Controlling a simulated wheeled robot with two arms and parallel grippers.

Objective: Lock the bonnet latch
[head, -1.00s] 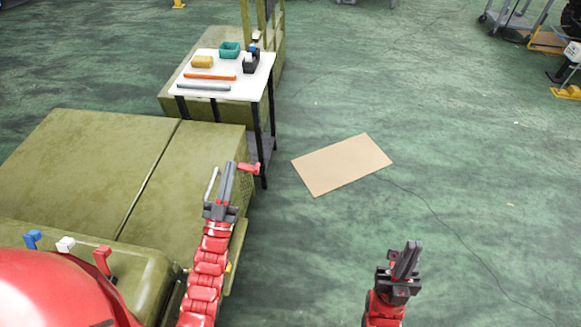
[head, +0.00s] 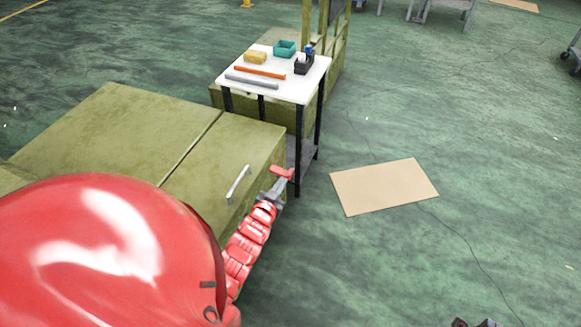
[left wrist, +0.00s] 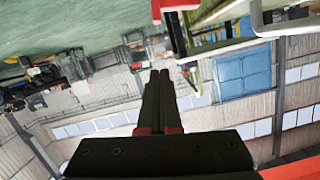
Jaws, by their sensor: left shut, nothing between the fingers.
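The green bonnet (head: 105,128) lies closed at the left in the head view, with a pale grab handle (head: 238,185) on it. A red latch handle (head: 281,172) sticks out at its right front corner. My left gripper (head: 283,184) is shut and empty, just below the latch handle; I cannot tell whether they touch. In the left wrist view the closed fingers (left wrist: 160,75) point up, and a red piece (left wrist: 178,4), likely the latch handle, shows beyond them, apart in the picture. Only the top of my right gripper (head: 475,323) shows at the bottom edge.
A small white-topped table (head: 300,88) with a teal bin (head: 284,48), a yellow block (head: 255,57), bars and a black holder (head: 304,65) stands behind the latch. A flat tan board (head: 384,186) lies on the floor. The floor right of it is clear.

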